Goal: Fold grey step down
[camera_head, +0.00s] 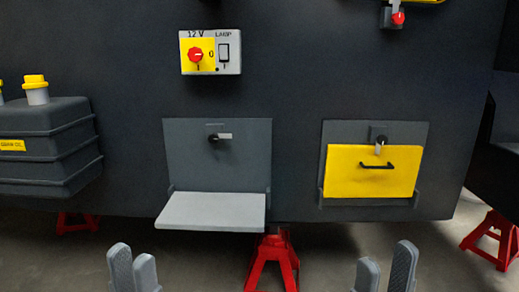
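The grey step (211,211) is a light grey plate at the foot of a darker grey backing panel (237,170). It stands out roughly level toward me, hinged at its lower rear edge. Its small latch (224,136) above lies crosswise, pointing right. My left gripper (134,256) is at the bottom edge, below and left of the step, with its fingers slightly apart and empty. My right gripper (386,257) is at the bottom edge, right of the step and below the yellow one, open and empty. Neither gripper touches the step.
A yellow step (350,182) with a black handle stands folded up to the right, its latch (379,146) pointing down. A switch box (229,51) is above. A dark tank (48,150) juts out at left. Red stands (270,262) are below the chassis.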

